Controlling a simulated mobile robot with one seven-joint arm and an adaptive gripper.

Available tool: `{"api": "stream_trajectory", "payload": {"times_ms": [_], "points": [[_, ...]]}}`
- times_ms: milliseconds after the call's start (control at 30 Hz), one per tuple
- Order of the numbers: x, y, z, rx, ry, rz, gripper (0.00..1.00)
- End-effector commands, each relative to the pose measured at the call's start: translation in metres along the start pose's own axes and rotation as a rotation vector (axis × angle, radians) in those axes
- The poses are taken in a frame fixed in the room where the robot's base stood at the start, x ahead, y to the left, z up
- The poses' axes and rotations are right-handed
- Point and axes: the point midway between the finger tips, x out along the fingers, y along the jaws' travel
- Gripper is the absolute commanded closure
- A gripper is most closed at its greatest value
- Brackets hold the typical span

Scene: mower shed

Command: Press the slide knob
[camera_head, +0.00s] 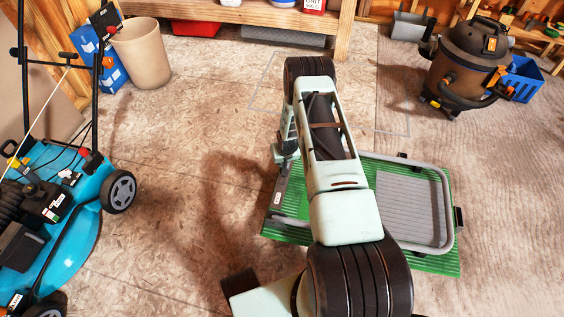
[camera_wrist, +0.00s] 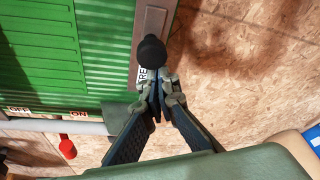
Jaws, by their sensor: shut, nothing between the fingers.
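The slide knob (camera_wrist: 151,52) is a round black knob on a grey metal strip (camera_wrist: 148,22) along the edge of a green ribbed panel, in the wrist view. A label reading "RE" shows partly beneath it. My gripper (camera_wrist: 157,92) is shut and empty, its tips just below the knob in the picture; I cannot tell whether they touch it. In the head view the green panel (camera_head: 449,262) lies on the floor under my arm, and my gripper end is over its left edge. The knob cannot be made out there.
A grey tubular frame (camera_head: 446,196) stands over the panel. The wrist view shows OFF and ON labels and a red knob (camera_wrist: 66,147) by a grey bar. A blue mower (camera_head: 62,235) stands left, a shop vacuum (camera_head: 466,66) back right. Floor between mower and panel is clear.

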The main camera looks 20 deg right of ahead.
Motion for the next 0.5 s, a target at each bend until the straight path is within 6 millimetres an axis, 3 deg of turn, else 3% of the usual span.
{"api": "stream_trajectory", "payload": {"times_ms": [167, 500], "points": [[-0.001, -0.001, 0.002, 0.0, -0.001, -0.001, 1.0], [-0.015, -0.021, 0.038, 0.0, -0.002, 0.0, 1.0]]}}
